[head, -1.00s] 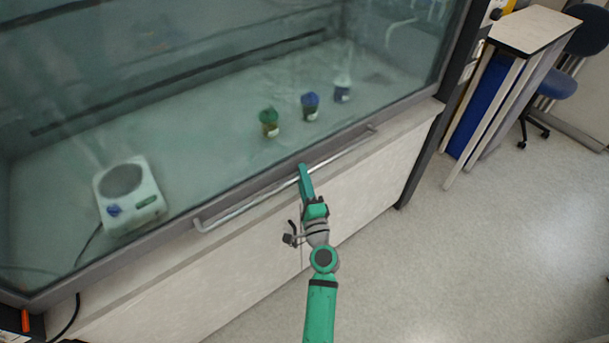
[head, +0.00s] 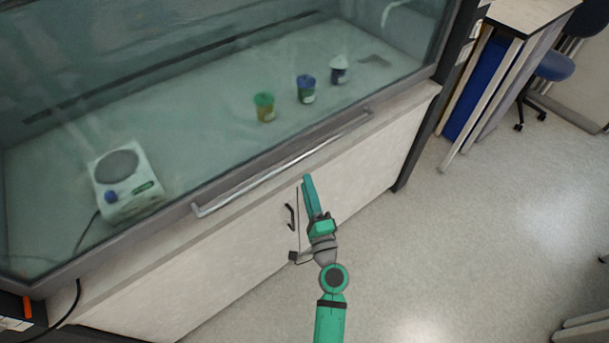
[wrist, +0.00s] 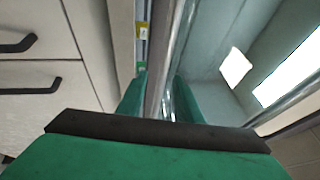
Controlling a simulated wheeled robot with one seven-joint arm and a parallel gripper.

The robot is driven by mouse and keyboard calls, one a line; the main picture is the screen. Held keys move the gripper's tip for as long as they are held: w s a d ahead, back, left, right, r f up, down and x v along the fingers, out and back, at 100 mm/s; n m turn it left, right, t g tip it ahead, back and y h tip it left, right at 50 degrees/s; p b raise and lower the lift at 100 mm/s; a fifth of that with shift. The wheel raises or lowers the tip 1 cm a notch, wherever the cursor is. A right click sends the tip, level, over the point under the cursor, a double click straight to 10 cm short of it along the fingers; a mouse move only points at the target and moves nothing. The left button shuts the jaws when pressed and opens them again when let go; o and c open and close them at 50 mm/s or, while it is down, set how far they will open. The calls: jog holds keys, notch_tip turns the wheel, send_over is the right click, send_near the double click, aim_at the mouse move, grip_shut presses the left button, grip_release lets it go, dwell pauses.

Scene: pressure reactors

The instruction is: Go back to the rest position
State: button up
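My gripper (head: 307,182) is green and in front of the fume hood, just below its metal handle bar (head: 285,165) in the head view. In the wrist view its two green fingers (wrist: 160,100) stand apart, with nothing gripped that I can see. The bar (wrist: 166,55) shows ahead between them, and a gap shows between gripper and bar in the head view. My arm comes up from the bottom of the head view, still extended toward the hood.
The hood's glass sash (head: 200,110) is down. Behind it are a hot plate (head: 125,182), a green-capped jar (head: 264,107), a blue-capped jar (head: 306,89) and a white-capped jar (head: 339,70). Black handles (head: 291,216) stick out from the cabinet below. Open floor (head: 480,240) lies right.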

jog(key=shift+s+d+f, duration=0.1)
jog(key=shift+s, duration=0.5)
jog(key=s+d+f+n+g+h, duration=0.15)
jog(key=s+f+n, duration=0.3)
jog(key=s, duration=0.55)
jog(key=s+f+n+g+h, duration=0.25)
jog(key=s+f, duration=0.25)
jog(key=s, duration=0.6)
jog(key=s+a+r+n, duration=0.2)
jog(key=s+r+n, duration=0.2)
jog(key=s, duration=0.4)
jog(key=s+a+r+n, duration=0.2)
jog(key=s+r+n, duration=0.2)
jog(key=s, duration=0.4)
jog(key=shift+s+n, duration=0.3)
jog(key=shift+n, duration=0.3)
